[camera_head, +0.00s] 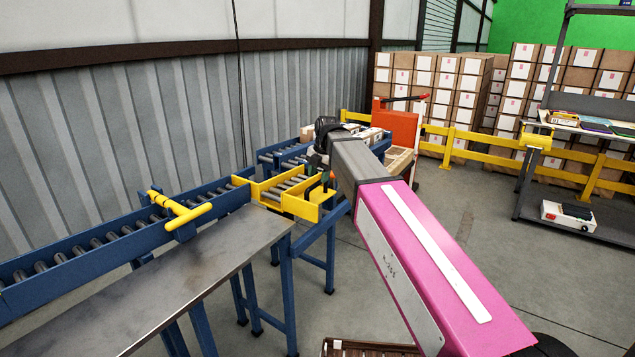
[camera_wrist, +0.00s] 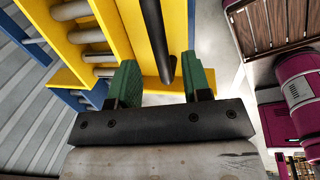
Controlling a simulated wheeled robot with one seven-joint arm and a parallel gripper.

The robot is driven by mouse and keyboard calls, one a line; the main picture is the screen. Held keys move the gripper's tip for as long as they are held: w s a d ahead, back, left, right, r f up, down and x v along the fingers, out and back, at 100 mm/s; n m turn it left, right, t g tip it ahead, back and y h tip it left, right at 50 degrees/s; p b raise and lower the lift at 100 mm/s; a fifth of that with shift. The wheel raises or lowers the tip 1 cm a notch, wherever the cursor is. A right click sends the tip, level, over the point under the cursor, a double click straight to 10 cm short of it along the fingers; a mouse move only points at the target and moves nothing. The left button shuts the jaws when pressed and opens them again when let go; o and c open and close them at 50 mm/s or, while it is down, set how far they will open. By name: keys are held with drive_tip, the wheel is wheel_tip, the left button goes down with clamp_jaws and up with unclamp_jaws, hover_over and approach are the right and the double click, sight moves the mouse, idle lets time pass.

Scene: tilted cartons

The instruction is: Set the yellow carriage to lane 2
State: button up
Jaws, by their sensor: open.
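The yellow carriage (camera_head: 283,190), with grey rollers across it, sits at the end of the blue roller conveyor (camera_head: 110,238) in the head view. My gripper (camera_head: 322,185) is at the carriage's right side, partly hidden by my arm. In the wrist view the green fingers of my gripper (camera_wrist: 160,82) are apart. A dark bar (camera_wrist: 158,40) runs along the yellow carriage side (camera_wrist: 119,32) and its end lies between the fingers; I cannot tell whether they touch it. No lane numbers are readable.
More blue roller lanes (camera_head: 283,153) lie behind the carriage, partly hidden by my arm. A yellow T-shaped bar (camera_head: 182,216) crosses the near conveyor, beside a metal table (camera_head: 165,275). An orange panel (camera_head: 396,130) and yellow rail (camera_head: 465,141) stand behind. The right floor has free room.

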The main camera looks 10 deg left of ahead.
sight(317, 183)
drive_tip(key=shift+w+a+f, duration=0.1)
drive_tip(key=shift+a+f, duration=0.05)
drive_tip(key=shift+f, duration=0.6)
drive_tip(key=shift+w+a+f, duration=0.1)
drive_tip(key=shift+f, duration=0.65)
clamp_jaws()
drive_tip(key=w+a, duration=0.2)
drive_tip(key=a, duration=0.2)
drive_tip(key=w+a, duration=0.2)
drive_tip(key=a, duration=0.3)
drive_tip(key=w+a, duration=0.2)
drive_tip(key=a, duration=0.2)
drive_tip(key=shift+w+a, duration=0.2)
drive_tip(key=shift+w, duration=0.2)
unclamp_jaws()
drive_tip(key=shift+r, duration=0.1)
wheel_tip(317, 183, up, 10)
drive_tip(key=s+d, duration=0.1)
drive_tip(key=d, duration=0.1)
drive_tip(key=shift+r, duration=0.2)
